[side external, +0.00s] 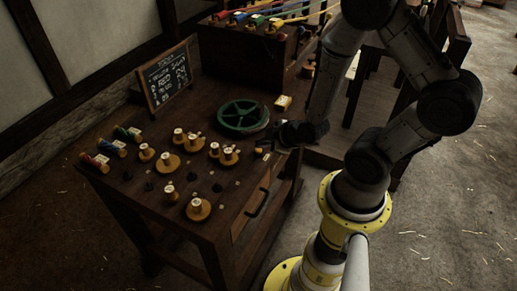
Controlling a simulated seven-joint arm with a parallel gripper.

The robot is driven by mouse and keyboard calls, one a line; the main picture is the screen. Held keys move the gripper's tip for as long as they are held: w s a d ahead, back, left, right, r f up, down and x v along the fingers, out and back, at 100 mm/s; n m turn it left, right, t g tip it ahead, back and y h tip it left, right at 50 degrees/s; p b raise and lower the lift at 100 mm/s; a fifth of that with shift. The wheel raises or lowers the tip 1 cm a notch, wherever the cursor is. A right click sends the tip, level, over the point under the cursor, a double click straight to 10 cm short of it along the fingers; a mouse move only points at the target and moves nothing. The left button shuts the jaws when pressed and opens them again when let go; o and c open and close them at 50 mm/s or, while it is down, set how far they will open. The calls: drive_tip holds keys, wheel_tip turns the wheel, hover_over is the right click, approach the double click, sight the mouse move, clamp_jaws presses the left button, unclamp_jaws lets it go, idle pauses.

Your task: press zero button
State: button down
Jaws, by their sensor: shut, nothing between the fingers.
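My gripper (268,145) is shut and empty, low over the right edge of the dark wooden table (235,205). It is just in front of the green spoked wheel (242,116). A small yellow block with a pale top (283,103) lies behind the gripper, beside the wheel. I cannot tell which thing is the zero button; labels are too small to read. Whether my fingertips touch anything is also unclear in the dark.
Several brass-coloured knobs or weights (198,208) stand on the table's left and front. Coloured spools (97,162) lie at the left edge. A chalkboard (167,77) stands at the back. A dark box with coloured ropes (240,55) is behind. A drawer handle (258,202) juts out in front.

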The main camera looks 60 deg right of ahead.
drive_tip(key=shift+f, duration=0.45)
idle(0.4)
idle(0.3)
drive_tip(key=shift+r, duration=0.9)
drive_tip(key=shift+r, duration=0.1)
drive_tip(key=shift+r, duration=2.45)
